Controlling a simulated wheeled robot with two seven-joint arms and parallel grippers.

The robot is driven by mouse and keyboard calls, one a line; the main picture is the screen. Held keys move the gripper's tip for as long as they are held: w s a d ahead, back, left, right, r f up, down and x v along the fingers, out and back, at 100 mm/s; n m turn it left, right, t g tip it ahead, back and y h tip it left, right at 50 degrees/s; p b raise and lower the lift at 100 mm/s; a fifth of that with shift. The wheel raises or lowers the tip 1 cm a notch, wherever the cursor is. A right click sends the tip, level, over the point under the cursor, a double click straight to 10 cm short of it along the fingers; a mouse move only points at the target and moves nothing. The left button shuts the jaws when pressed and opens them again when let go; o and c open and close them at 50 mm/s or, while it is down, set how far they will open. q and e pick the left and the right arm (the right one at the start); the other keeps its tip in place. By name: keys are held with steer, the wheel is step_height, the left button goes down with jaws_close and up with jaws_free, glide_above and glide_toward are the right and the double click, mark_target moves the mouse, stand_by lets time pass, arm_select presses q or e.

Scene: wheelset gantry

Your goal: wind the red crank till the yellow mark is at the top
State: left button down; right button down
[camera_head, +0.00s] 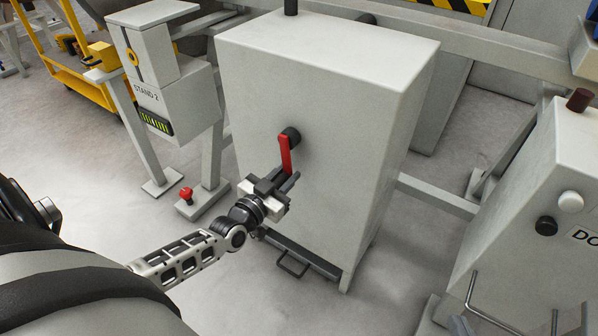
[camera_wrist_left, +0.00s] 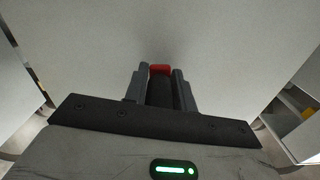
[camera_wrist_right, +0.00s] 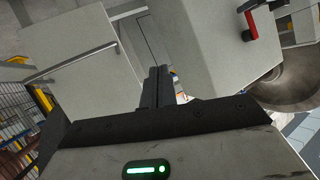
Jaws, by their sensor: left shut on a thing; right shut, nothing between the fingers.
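The red crank (camera_head: 285,155) is on the front face of a large grey cabinet (camera_head: 305,75). Its arm hangs down from a dark hub (camera_head: 291,135). My left gripper (camera_head: 272,183) is shut on the crank's dark handle at the lower end. In the left wrist view the dark handle (camera_wrist_left: 160,93) lies between the fingers, with a red end (camera_wrist_left: 160,69) beyond them. My right gripper (camera_wrist_right: 158,86) is shut and empty in its wrist view. I cannot make out a yellow mark on the crank or cabinet face.
Another grey box with knobs (camera_head: 571,201) stands right. A red lever (camera_wrist_right: 250,24) shows in the right wrist view. A low bar (camera_head: 437,195) joins the cabinet's right side.

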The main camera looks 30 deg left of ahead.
arm_select(q)
steer(key=shift+a, duration=0.5)
steer(key=shift+f, duration=0.1)
steer(key=shift+a, duration=0.1)
steer(key=c, duration=1.2)
jaws_free()
arm_select(e)
steer(key=shift+w+d+r, duration=0.1)
steer(key=shift+w, duration=0.25)
